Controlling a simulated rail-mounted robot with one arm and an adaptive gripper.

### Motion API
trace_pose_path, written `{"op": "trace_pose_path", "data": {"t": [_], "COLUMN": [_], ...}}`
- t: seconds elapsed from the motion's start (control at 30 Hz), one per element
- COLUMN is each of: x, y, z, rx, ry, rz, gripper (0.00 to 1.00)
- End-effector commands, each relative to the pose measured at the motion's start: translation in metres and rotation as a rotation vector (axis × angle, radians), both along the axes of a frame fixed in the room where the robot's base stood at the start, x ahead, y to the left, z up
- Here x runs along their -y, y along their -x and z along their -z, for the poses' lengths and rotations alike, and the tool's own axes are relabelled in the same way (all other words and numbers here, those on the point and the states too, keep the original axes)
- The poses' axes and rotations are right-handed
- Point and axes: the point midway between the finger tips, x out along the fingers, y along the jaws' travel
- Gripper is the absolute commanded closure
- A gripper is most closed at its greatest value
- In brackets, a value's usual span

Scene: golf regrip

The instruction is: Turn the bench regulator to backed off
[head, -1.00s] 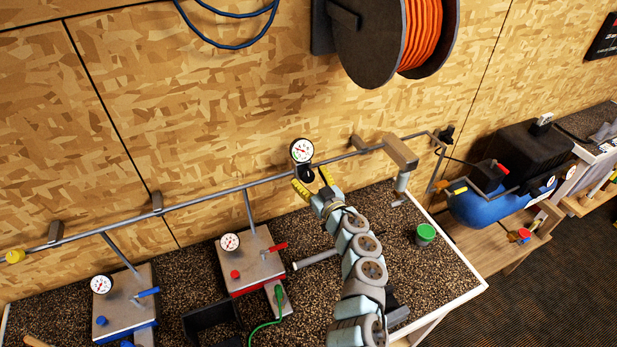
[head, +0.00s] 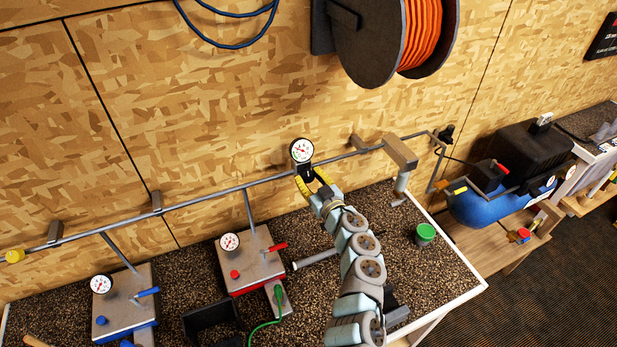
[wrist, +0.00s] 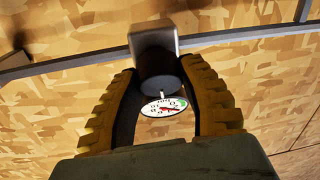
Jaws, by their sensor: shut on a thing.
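The bench regulator sits on the grey air pipe along the wall. Its white round gauge (head: 302,151) has a red needle and a green band, and shows in the wrist view (wrist: 164,107) edge-on between my fingers. The regulator's dark round knob (wrist: 160,72) hangs under a grey block (wrist: 153,38) on the pipe. My gripper (head: 312,182) reaches up from below, and its yellow ridged fingers (wrist: 162,90) are shut on the knob, one on each side. In the head view the knob is mostly hidden by the fingers.
The pipe (head: 205,202) runs along the wooden wall behind. On the bench stand a red-based station (head: 247,262), a blue-based station (head: 128,305), a black bin (head: 211,319) and a green-lidded jar (head: 426,233). A hose reel (head: 372,45) hangs above.

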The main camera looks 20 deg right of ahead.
Motion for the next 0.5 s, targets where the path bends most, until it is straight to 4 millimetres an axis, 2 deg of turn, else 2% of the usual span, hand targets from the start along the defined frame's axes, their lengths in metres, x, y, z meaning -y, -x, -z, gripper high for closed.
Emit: {"op": "trace_pose_path", "data": {"t": [0.27,0.5], "x": [0.0014,0.0011], "y": [-0.0002,-0.0005], "z": [0.0025,0.0022], "rx": [-0.002,0.006], "ry": [0.053,0.190], "rz": [-0.023,-0.093], "gripper": [0.95,0.95]}}
